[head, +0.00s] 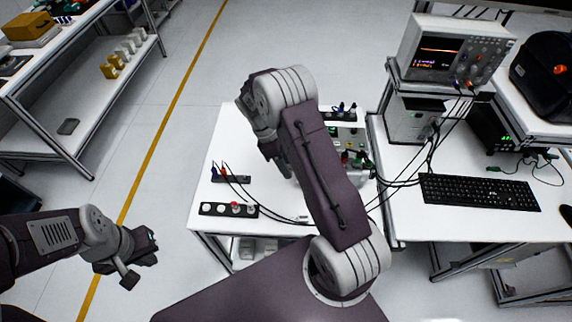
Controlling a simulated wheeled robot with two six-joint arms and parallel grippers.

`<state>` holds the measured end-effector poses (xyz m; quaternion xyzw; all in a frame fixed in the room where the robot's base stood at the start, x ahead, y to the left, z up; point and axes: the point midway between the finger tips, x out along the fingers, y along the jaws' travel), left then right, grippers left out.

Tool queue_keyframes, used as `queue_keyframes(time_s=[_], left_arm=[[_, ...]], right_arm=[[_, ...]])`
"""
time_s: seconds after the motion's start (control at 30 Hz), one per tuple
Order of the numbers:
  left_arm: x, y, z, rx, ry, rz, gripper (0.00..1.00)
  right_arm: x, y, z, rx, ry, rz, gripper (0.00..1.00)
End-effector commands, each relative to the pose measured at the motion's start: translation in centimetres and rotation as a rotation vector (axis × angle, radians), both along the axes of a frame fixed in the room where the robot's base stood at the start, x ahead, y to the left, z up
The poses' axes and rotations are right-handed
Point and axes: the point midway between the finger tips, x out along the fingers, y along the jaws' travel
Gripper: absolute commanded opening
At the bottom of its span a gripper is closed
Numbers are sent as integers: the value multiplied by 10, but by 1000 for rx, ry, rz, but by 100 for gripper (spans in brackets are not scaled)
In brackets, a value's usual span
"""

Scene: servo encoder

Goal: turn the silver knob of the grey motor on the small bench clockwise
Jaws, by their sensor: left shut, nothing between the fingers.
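The small white bench (222,140) stands in the middle of the head view. My right arm reaches across it and covers much of its top. I cannot make out the grey motor or its silver knob; the arm may hide them. The end of my right arm, with what looks like the right gripper (272,152), points down over the bench; its fingers are too dark and covered to read. My left gripper (142,250) is shut and empty, out over the floor to the left of the bench.
Black cables run toward the right table, which holds an oscilloscope (440,52) and keyboard (480,193). A shelf (75,75) stands far left.

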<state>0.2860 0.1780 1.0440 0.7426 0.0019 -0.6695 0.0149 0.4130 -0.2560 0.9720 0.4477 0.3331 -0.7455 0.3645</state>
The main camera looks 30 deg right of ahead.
Motion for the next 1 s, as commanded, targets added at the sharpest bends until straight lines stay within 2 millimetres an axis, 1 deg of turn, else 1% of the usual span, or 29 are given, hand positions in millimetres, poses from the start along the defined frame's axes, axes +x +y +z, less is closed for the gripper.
queue_keyframes(time_s=[0.03,0.07,0.1,0.13,0.37,0.57,0.67,0.77,0.87,1.0], left_arm=[[0,0,0,0,0,0,0],[0,0,0,0,0,0,0],[0,0,0,0,0,0,0],[0,0,0,0,0,0,0],[0,0,-2,0,0,0,0],[0,0,-13,0,0,0,0],[0,0,-23,0,0,0,0],[0,0,-38,0,0,0,0],[0,0,-58,0,0,0,0],[0,0,-92,0,0,0,0]], right_arm=[[0,0,0,0,0,0,22],[0,0,0,0,0,0,13],[0,0,0,0,0,0,2],[0,0,0,0,0,0,0],[0,0,0,-8,-15,1,0],[-1,1,-2,-51,-85,3,0],[-3,2,-4,-87,-146,4,0],[-4,3,-6,-132,-222,5,0],[-5,4,-9,-181,-304,5,0],[-7,6,-13,-249,-420,7,0]])
